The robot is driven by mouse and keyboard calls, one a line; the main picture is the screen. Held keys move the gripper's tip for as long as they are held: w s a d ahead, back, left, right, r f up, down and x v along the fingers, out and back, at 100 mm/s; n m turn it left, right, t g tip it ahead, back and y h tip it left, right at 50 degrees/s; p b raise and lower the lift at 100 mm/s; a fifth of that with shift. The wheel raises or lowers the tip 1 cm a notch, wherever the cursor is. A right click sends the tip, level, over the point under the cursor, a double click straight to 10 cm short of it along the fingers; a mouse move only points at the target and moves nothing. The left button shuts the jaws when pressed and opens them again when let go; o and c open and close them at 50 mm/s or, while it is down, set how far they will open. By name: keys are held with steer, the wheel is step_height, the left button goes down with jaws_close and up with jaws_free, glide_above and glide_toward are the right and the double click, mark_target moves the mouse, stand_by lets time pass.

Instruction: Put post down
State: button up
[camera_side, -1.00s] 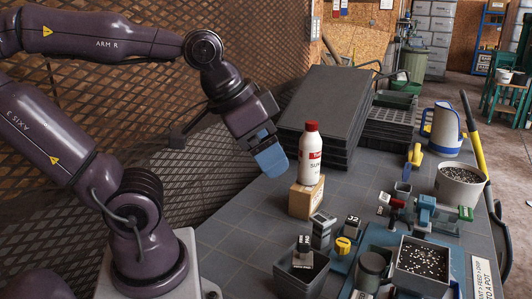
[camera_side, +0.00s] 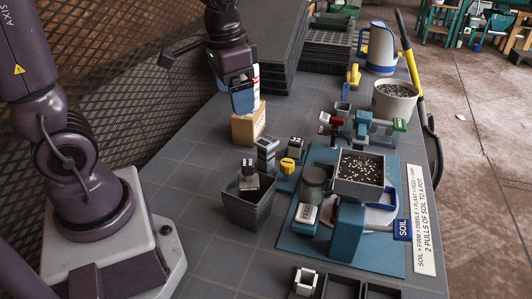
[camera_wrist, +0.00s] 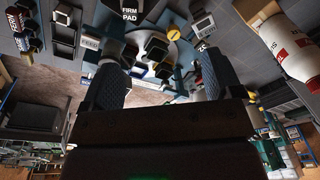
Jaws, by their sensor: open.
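My gripper (camera_side: 243,95) is open, with its blue fingers pointing down in front of the white bottle. In the wrist view its two dark padded fingers (camera_wrist: 160,82) stand apart with nothing held between them. I cannot tell which piece is the post.
The bottle (camera_wrist: 292,48) stands by a wooden block (camera_side: 248,126), partly hidden by my gripper in the side view. A hopper of soil (camera_side: 360,172) stands on a blue base (camera_side: 340,245) at right. Stacked trays (camera_side: 268,30) are behind. The table's left strip is clear.

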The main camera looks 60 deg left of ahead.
mark_target(266, 141)
steer(key=w+a+f+m, duration=0.3)
steer(key=w+m, duration=0.1)
steer(key=w+a+f+m+g, duration=0.1)
steer(key=w+a+f+m, duration=0.2)
steer(key=w+f, duration=0.1)
steer(key=w+a+f+m, duration=0.3)
steer(key=w+f+m, duration=0.1)
steer(key=shift+a+f+m+g+y, duration=0.2)
steer(key=shift+a+m+g+y, duration=0.1)
steer(key=shift+g, duration=0.1)
steer(key=shift+m, duration=0.5)
steer(key=shift+f, duration=0.25)
steer(key=f, duration=0.7)
steer(key=shift+s+a, duration=0.15)
steer(key=shift+a, duration=0.2)
steer(key=shift+f, duration=2.75)
steer(key=c, duration=1.1)
steer(key=shift+r, duration=0.1)
